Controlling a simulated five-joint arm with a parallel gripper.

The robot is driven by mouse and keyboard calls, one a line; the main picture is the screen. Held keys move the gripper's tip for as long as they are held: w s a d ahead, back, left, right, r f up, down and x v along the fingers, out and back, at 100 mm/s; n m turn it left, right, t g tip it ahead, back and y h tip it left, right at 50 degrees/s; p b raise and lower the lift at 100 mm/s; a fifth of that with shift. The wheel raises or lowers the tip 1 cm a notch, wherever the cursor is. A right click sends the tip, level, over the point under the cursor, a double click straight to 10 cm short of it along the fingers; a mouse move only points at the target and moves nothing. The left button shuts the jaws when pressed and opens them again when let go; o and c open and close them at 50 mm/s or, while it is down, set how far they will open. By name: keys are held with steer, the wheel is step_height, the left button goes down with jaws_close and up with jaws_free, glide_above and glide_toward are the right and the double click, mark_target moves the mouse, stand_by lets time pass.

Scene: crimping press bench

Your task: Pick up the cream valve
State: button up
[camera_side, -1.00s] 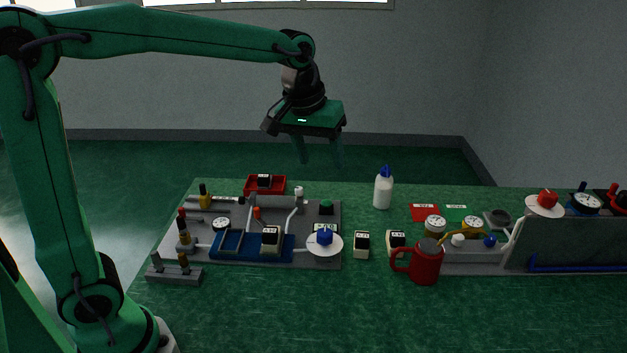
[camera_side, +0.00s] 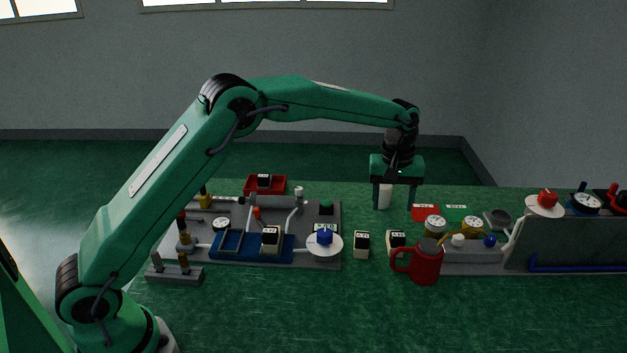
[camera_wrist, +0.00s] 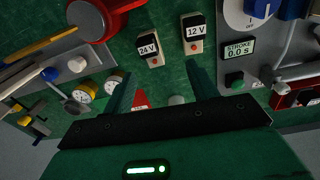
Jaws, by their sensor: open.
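Several cream blocks with dark, labelled tops look like valves. One (camera_side: 361,246) stands on the green bench right of the left board. Another (camera_side: 396,241) stands next to the red mug, and a third (camera_side: 270,240) is on the blue tray. In the wrist view the two bench blocks read 24 V (camera_wrist: 156,61) and 12 V (camera_wrist: 196,46). I cannot tell which one is the named valve. My gripper (camera_side: 395,203) is open and empty, pointing down above the bench, behind these blocks in the side view. Its fingers also show in the wrist view (camera_wrist: 160,82).
A red mug (camera_side: 426,263) stands close beside the right block. A white bottle (camera_side: 384,196) is partly hidden by my gripper. A red tray (camera_side: 280,186) holds a dark-topped block. Gauges (camera_side: 434,226) and a raised panel (camera_side: 570,243) are at right. The front bench is clear.

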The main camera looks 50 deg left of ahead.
glide_above(398, 231)
steer(key=shift+n, duration=0.4)
steer(key=f, duration=0.4)
steer(key=shift+s+f, duration=0.2)
steer(key=shift+f, duration=0.1)
steer(key=shift+f, duration=0.1)
steer(key=shift+f, duration=1.2)
steer(key=shift+f, duration=0.1)
steer(key=shift+w+f, duration=0.15)
steer(key=shift+f, duration=2.35)
steer(key=c, duration=1.2)
